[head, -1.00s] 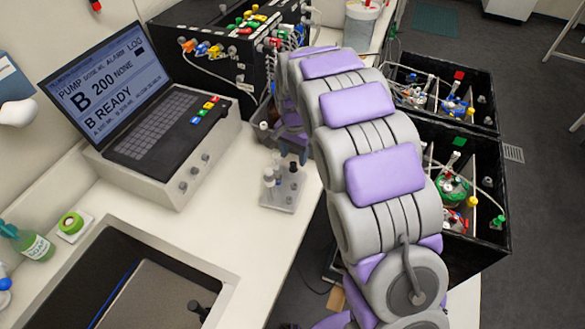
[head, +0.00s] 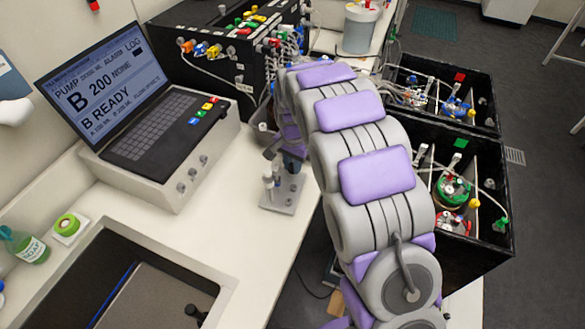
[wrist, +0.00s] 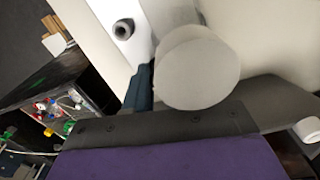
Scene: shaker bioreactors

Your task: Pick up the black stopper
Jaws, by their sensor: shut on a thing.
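A small grey stand (head: 283,201) on the white bench carries pale upright pieces (head: 268,183) at its left. My gripper (head: 291,167) is at the right side of this stand, low over it, and is shut. The black stopper is hidden at the jaws, where the dark part of the stand showed before; I cannot see its outline. In the wrist view a dark blue finger (wrist: 140,88) shows beside a large pale round-topped piece (wrist: 198,72), close to the camera. A dark ring-shaped fitting (wrist: 123,29) lies on a white plate beyond.
A pump console with a laptop-like screen (head: 100,82) stands left of the stand. A black box with colored connectors (head: 215,50) is behind. Open black crates with tubing (head: 480,235) stand to the right of my arm. The bench in front of the stand is clear.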

